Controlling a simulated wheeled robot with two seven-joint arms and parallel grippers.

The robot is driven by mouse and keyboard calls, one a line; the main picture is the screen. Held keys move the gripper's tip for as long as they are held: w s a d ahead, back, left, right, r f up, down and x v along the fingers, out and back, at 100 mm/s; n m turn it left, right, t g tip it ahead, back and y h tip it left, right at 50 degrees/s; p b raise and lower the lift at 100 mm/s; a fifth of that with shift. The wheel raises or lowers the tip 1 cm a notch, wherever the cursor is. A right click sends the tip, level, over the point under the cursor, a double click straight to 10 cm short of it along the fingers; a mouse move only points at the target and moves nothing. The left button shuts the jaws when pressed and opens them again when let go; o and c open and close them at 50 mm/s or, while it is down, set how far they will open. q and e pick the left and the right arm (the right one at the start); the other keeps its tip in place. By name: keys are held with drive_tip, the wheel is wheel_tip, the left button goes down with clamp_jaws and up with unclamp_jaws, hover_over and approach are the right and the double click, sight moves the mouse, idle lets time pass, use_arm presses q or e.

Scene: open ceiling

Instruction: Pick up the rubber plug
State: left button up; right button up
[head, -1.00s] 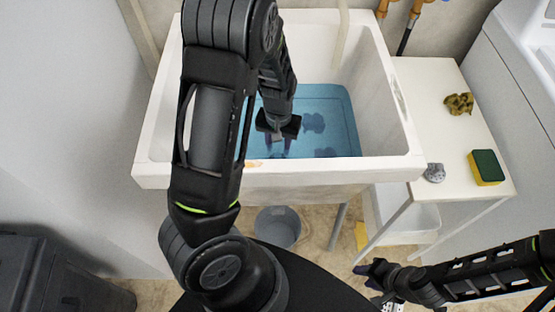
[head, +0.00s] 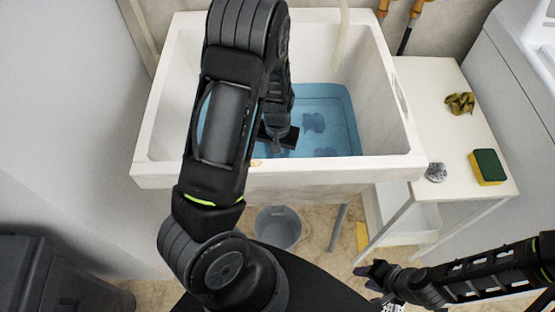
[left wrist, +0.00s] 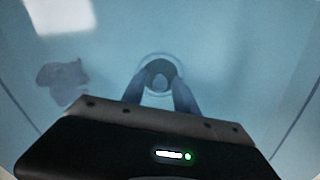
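The rubber plug (left wrist: 160,76) shows in the left wrist view as a dark round disc with a paler knob, set in a light ring at the bottom of the water-filled sink (head: 400,165). My left gripper (left wrist: 160,98) is open, with one finger on each side of the plug's near part; whether they touch it I cannot tell. In the head view my left gripper (head: 277,140) reaches down into the blue water, its fingertips hidden, and the plug does not show. My right gripper (head: 374,274) is low at the right, away from the sink; its opening is unclear.
Dark patches (head: 313,122) show in the water right of my left gripper. A side table (head: 425,95) holds a crumpled olive cloth (head: 460,103), a green-yellow sponge (head: 487,168) and a small grey item (head: 436,172). A grey bucket (head: 278,228) stands below the sink.

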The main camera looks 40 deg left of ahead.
idle(0.4)
use_arm(q)
clamp_jaws()
idle(0.4)
